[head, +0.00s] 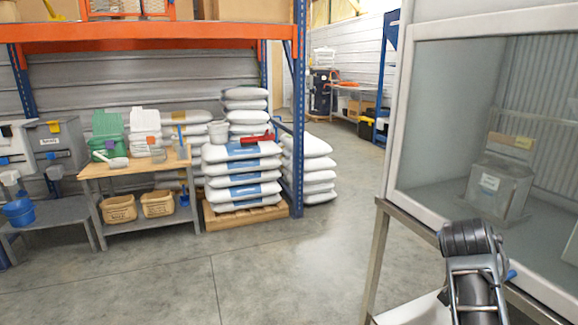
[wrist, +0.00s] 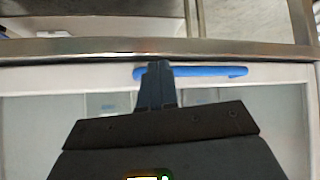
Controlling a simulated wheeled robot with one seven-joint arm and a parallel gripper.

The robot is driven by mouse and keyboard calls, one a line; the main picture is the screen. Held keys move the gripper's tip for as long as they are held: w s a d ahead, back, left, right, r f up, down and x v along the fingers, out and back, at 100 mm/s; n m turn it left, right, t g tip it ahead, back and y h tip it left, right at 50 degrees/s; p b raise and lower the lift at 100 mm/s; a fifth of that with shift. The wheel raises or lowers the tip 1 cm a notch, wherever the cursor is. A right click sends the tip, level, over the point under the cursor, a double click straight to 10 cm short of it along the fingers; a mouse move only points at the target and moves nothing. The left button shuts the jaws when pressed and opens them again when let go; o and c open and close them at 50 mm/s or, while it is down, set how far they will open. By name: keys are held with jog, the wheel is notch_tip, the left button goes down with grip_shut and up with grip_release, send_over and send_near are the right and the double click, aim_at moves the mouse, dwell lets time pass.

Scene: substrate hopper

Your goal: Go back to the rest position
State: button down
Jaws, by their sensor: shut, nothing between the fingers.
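My gripper (wrist: 157,66) shows in the wrist view with its two dark fingers shut together and nothing between them. The fingertips overlap a blue bar-shaped handle (wrist: 210,71) on the white frame of a cabinet; I cannot tell whether they touch it. In the head view my arm is at the lower right, in front of the glass-fronted cabinet (head: 405,110). A small blue piece (head: 511,274) shows beside the arm there. The fingertips cannot be made out in the head view.
A grey box (head: 497,190) with a label stands inside the cabinet. A metal stand (head: 376,262) carries the cabinet. At the left are a wooden-topped bench (head: 125,168) and stacked white sacks (head: 241,170) on a pallet. The concrete floor (head: 270,275) between is clear.

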jog(key=s+a+f+n+t, duration=0.25)
jog(key=s+f+n, duration=0.25)
jog(key=s+f, duration=0.55)
jog(key=s+a+f+n+t+y, duration=0.2)
jog(key=s+a, duration=0.1)
jog(key=s, duration=0.4)
jog(key=s+a+f+n+t+y, duration=0.1)
jog(key=s+a+f+n+t, duration=0.15)
jog(key=s, duration=0.45)
jog(key=s+a+r+t+y, duration=0.1)
jog(key=s+a+r, duration=0.2)
jog(key=s+r, duration=0.2)
jog(key=s+a+r+y, duration=0.2)
jog(key=s+a+r, duration=0.2)
jog(key=s, duration=0.7)
jog(key=s+a+r+t+y, duration=0.1)
jog(key=s+a+r, duration=0.3)
jog(key=s, duration=0.5)
notch_tip(320, 180, up, 3)
jog(key=shift+a+f+n+t+y, duration=0.2)
jog(key=shift+a+n+t+y, duration=0.1)
jog(key=shift+n+y, duration=0.1)
